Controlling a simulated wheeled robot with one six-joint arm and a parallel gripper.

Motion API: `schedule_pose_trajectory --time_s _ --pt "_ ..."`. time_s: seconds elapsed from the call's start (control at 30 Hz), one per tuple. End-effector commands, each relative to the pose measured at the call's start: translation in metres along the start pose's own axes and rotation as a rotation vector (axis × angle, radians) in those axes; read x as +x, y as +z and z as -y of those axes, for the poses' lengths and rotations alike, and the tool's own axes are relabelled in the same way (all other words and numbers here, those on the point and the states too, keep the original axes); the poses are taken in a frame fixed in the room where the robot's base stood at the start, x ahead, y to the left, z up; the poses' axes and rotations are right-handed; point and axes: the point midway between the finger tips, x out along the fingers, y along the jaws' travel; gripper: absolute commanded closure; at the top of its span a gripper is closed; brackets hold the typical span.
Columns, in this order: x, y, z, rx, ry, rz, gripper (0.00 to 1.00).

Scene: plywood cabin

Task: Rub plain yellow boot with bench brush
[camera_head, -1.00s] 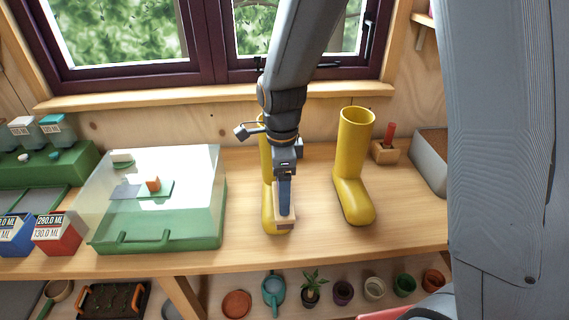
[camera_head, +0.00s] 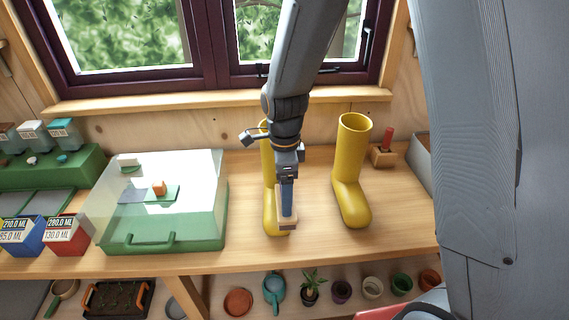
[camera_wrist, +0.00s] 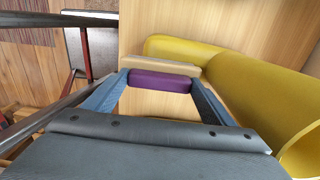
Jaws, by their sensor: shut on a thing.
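My gripper (camera_head: 287,208) points down and is shut on the bench brush (camera_head: 288,224), a pale wooden block. In the wrist view the brush shows a purple grip (camera_wrist: 160,82) between the fingertips and a pale wood edge (camera_wrist: 160,65) beyond it. The brush is at the toe of the left yellow boot (camera_head: 271,210); contact is not clear. That boot stands upright, largely hidden behind my arm. A yellow boot also fills the right of the wrist view (camera_wrist: 225,75). Another yellow boot (camera_head: 351,170) stands upright to the right. Both look plain where visible.
A green case with a clear lid (camera_head: 165,240) stands left on the wooden bench (camera_head: 245,255). A wooden block with a red handle (camera_head: 383,157) and a grey box (camera_head: 420,160) are at right. Several pots (camera_head: 341,291) line the shelf below. The window is behind.

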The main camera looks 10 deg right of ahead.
Motion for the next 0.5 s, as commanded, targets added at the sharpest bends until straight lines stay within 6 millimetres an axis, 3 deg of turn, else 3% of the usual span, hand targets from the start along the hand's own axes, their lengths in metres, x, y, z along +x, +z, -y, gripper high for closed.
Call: schedule_pose_trajectory --time_s 0.03,0.5 --pt "-0.020 0.001 0.001 -0.001 -0.009 0.003 0.55" --pt "-0.058 0.000 0.002 0.001 -0.008 0.003 0.55"
